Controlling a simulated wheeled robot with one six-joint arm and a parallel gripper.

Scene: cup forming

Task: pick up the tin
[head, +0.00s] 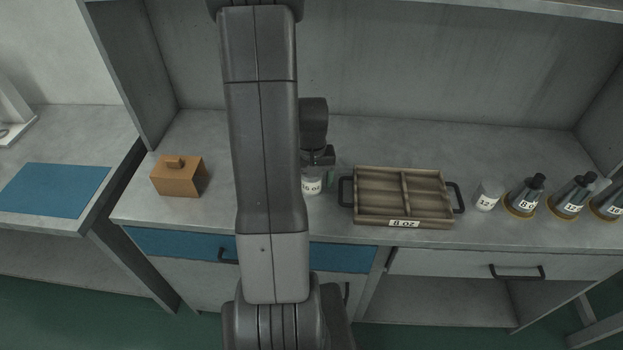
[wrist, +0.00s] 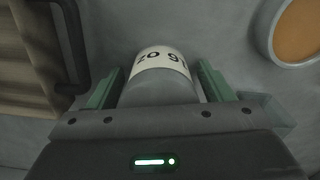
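The tin appears to be the short grey cylinder (head: 312,184) with a white band that seems to read "16 oz". It stands upright on the grey bench, left of the tray, partly behind my arm in the head view. In the wrist view the tin (wrist: 162,66) sits between the two green fingers of my gripper (wrist: 160,80). The fingers are spread on either side of it, with a narrow gap visible on each side. The gripper also shows in the head view (head: 320,172), but its fingers are mostly hidden there.
A wooden tray (head: 400,222) labelled "8 oz" with dark handles stands close right of the tin. Another labelled cylinder (head: 487,196) and several dark cones stand farther right. A brown box (head: 178,180) is at left. A round grey-rimmed thing (wrist: 300,30) lies near the gripper.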

